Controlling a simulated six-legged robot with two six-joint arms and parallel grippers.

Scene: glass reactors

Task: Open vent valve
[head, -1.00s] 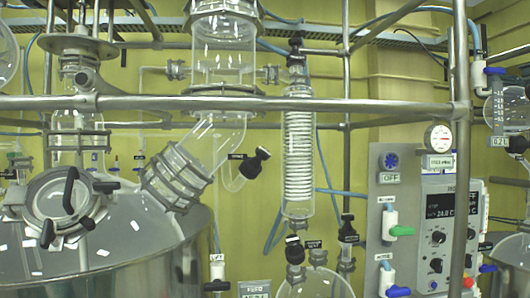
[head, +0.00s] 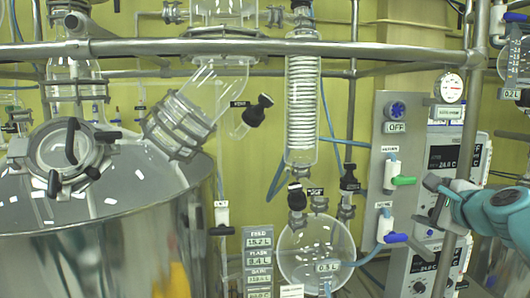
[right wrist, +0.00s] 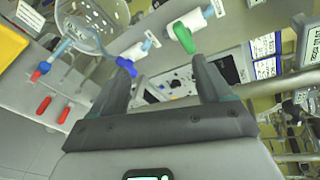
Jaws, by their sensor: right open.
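On the grey panel (head: 377,170) are two white valves: an upper one with a green handle (head: 403,181) and a lower one with a blue handle (head: 395,238). Both handles point right. Their labels are too small to read surely, so I cannot tell which is the vent valve. My right gripper (head: 432,184) is just right of the green handle, apart from it. In the right wrist view my right gripper (right wrist: 160,75) is open and empty, with the green handle (right wrist: 183,37) beyond one fingertip and the blue handle (right wrist: 126,66) near the other. My left gripper is out of view.
A metal frame post (head: 462,140) stands close to my right gripper, in front of the controllers (head: 455,155). A round glass flask (head: 318,255) sits left of the panel. A large steel vessel (head: 100,240) fills the left. Black-knobbed valves (head: 258,110) are on the glassware.

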